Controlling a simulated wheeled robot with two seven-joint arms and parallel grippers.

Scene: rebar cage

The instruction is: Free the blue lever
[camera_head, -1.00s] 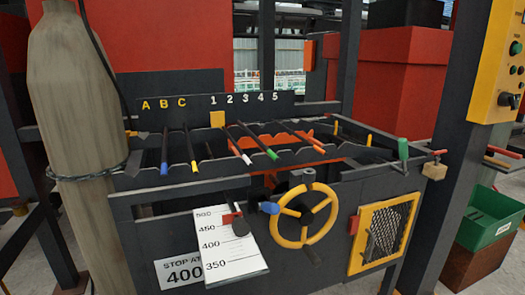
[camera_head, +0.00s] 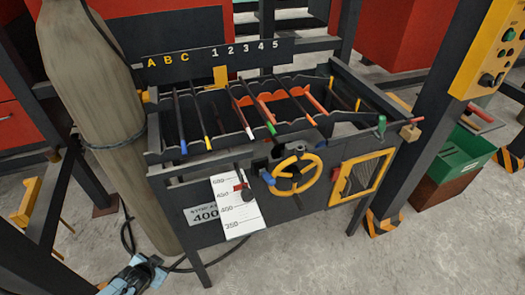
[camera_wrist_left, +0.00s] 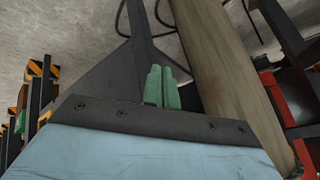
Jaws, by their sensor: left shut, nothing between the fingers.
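The blue lever (camera_head: 268,178) is a short blue handle on the front of the dark rebar bench (camera_head: 190,173). It sticks out at the left side of the yellow handwheel (camera_head: 318,162), close to its rim; I cannot tell whether they touch. My left gripper (camera_head: 150,268) is low at the bottom left of the head view, well away from the lever. In the left wrist view its green fingers (camera_wrist_left: 162,88) are together and empty, with floor and the grey cylinder behind. My right gripper is not in view.
A white scale plate (camera_head: 238,212) with a red pointer hangs left of the wheel. A yellow mesh door (camera_head: 362,178) is right of it. Several colour-tipped rods lie across the bench top. A tall grey cylinder (camera_head: 105,120) stands left. The front floor is clear.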

